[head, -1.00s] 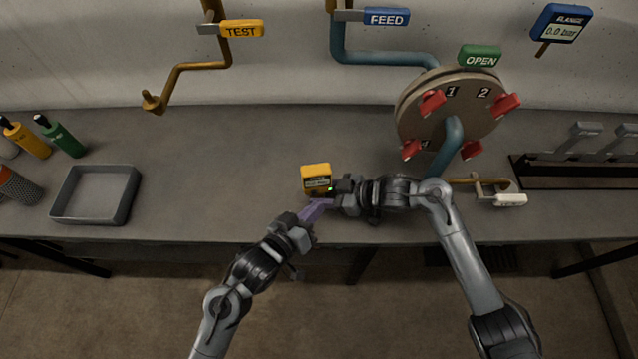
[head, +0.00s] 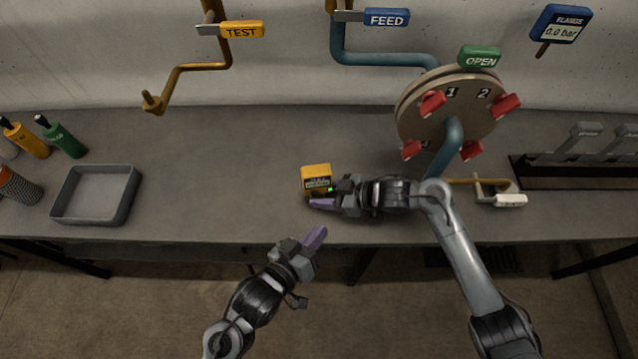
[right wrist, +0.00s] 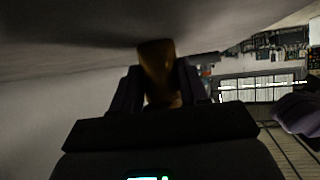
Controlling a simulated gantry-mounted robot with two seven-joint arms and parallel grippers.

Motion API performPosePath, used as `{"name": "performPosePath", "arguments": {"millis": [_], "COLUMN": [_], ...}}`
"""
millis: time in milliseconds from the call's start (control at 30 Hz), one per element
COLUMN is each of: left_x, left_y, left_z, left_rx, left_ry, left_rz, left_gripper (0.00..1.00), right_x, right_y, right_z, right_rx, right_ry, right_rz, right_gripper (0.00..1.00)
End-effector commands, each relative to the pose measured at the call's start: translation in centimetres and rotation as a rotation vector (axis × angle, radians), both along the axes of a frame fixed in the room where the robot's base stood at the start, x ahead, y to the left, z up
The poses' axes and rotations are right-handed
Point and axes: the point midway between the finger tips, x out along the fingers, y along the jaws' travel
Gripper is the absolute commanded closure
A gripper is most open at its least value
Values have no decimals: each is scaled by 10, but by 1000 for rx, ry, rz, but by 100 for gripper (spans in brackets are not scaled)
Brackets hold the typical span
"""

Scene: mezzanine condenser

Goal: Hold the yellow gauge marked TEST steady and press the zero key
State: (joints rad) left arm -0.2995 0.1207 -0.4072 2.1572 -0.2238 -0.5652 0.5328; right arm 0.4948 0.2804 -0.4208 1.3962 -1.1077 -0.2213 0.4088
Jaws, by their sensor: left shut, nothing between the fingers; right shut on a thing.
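My right gripper (head: 322,203) reaches in from the right, just below the gauge's face. In the right wrist view its dark fingers (right wrist: 158,88) are shut on a brass-coloured piece (right wrist: 157,65), seemingly the gauge's stem; a lit display shows at the bottom edge. My left gripper (head: 316,236) is shut and empty, lower and apart from the gauge. The zero key cannot be made out.
A disc with red handles (head: 407,117) is right of centre. A yellow TEST tag (head: 241,30) and a blue FEED tag (head: 386,17) mark wall valves. The bench left of the gauge is clear.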

Motion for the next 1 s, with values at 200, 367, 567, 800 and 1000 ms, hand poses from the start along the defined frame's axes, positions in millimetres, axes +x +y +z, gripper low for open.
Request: {"name": "performPosePath", "arguments": {"millis": [200, 367, 567, 800, 1000], "left_x": [0, 0, 0, 0, 0], "left_y": [0, 0, 0, 0, 0], "left_z": [0, 0, 0, 0, 0], "left_rx": [0, 0, 0, 0, 0], "left_ry": [0, 0, 0, 0, 0], "left_rz": [0, 0, 0, 0, 0], "left_gripper": [100, 100, 100, 100, 100], "right_x": [0, 0, 0, -4, -13], "right_y": [0, 0, 0, -16, -45], "right_z": [0, 0, 0, 9, 25], "right_rx": [1, 1, 0, -1, -3], "right_ry": [0, 0, 0, -3, -3], "right_rz": [0, 0, 0, -1, -1], "right_gripper": [38, 26, 26, 26, 26]}}
